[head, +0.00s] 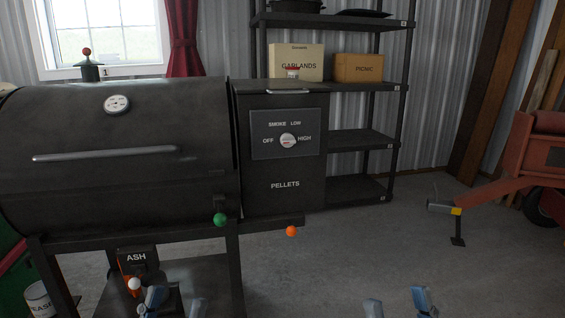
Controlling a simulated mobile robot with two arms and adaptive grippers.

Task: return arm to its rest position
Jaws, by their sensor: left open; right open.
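My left gripper (175,302) shows at the bottom edge, left of the middle, with blue-grey fingertips apart. It is in front of the smoker's lower shelf, close to the ash box (137,260). My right gripper (398,304) shows at the bottom edge, right of the middle, with its fingertips apart over bare floor. I see nothing between the fingers of either gripper. Only the fingertips show; the rest of both arms is below the picture.
The black smoker (120,150) and its pellet hopper (284,199) with a dial (288,141) stand at left. Green (220,219) and orange (291,231) knobs are at its front. A shelf rack (365,137) stands behind. Floor (360,250) at right is clear up to the red machine (498,187).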

